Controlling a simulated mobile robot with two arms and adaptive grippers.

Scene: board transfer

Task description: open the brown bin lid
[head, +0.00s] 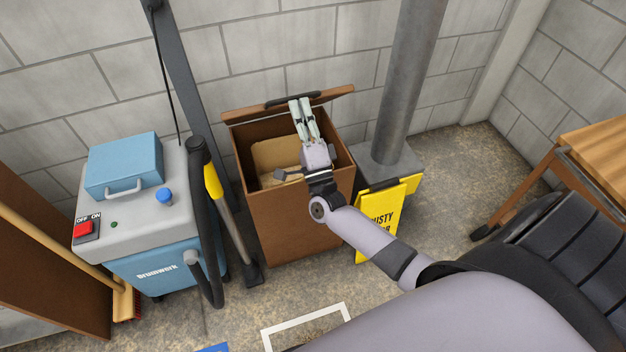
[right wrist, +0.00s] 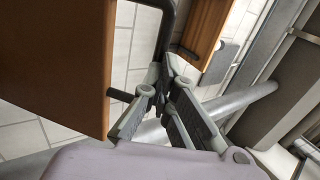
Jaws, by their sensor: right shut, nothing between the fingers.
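The brown bin (head: 290,220) stands against the block wall in the middle of the head view. Its lid (head: 330,95) is raised at the back and shows almost edge-on, with a dark handle (head: 280,100) on it. The bin mouth is open. My right gripper (head: 301,100) reaches over the mouth, its fingertips at the lid's edge beside the handle. It is shut and holds nothing. In the right wrist view the shut fingers (right wrist: 165,82) are close to a dark handle bar (right wrist: 167,35); contact is unclear. My left gripper is not in view.
Light brown cardboard (head: 277,152) lies inside the bin. A blue and grey machine (head: 160,215) with a hose stands to the left. A metal pipe (head: 408,80) and a yellow sign (head: 381,220) stand to the right. A wooden table (head: 600,150) is at the far right.

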